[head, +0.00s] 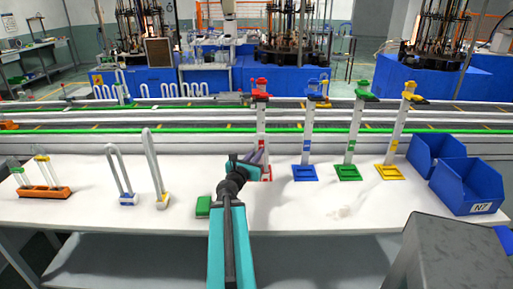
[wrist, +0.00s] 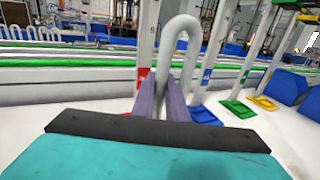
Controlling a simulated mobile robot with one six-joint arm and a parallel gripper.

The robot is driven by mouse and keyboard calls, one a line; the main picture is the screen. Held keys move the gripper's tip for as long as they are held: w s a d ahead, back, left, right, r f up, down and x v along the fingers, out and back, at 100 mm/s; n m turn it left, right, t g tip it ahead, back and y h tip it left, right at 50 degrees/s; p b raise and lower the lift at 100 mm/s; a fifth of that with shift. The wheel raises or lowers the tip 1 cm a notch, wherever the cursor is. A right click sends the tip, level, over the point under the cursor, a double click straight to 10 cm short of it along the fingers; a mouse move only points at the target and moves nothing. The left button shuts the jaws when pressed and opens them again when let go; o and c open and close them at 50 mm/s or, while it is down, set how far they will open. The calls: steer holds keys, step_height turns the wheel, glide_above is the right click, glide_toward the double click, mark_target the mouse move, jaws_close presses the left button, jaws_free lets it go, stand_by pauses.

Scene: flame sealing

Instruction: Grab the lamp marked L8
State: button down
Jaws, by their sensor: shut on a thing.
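My gripper (wrist: 163,98) is shut on a white U-shaped lamp (wrist: 164,60), held upright with its arch above the fingers in the wrist view. Its marking is not readable, so I cannot tell whether it is L8. In the head view my gripper (head: 254,160) is at the middle of the white table, by the red stand (head: 262,130); the held lamp is not clear there. Two other U-shaped lamps, one with a blue base (head: 127,198) and one with a pale yellowish base (head: 162,200), stand on the table to the left.
A blue stand (head: 306,145), a green stand (head: 350,140) and a yellow stand (head: 393,140) stand to the right, then blue bins (head: 470,190), one marked N7. A green block (head: 203,206) lies left of my arm. An orange rack (head: 44,192) is far left. A conveyor (head: 200,140) runs behind.

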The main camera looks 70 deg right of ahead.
steer(key=shift+s+a+r+p, duration=0.2)
steer(key=shift+a+r+p, duration=0.25)
steer(key=shift+p, duration=0.8)
steer(key=shift+a+f+p, duration=0.1)
steer(key=shift+f+p, duration=0.05)
steer(key=shift+p, duration=0.65)
steer(key=p, duration=0.4)
steer(key=shift+s+a, duration=0.25)
steer(key=a+p, duration=0.1)
steer(key=p, duration=0.7)
steer(key=shift+s+a, duration=0.25)
steer(key=shift+a, duration=0.15)
steer(key=shift+s+a+p, duration=0.25)
steer(key=shift+a+p, duration=0.25)
steer(key=shift+a, duration=0.15)
steer(key=shift+s+a+p, duration=0.25)
steer(key=shift+a+p, duration=0.25)
steer(key=shift+a, duration=0.1)
steer(key=shift+w, duration=0.1)
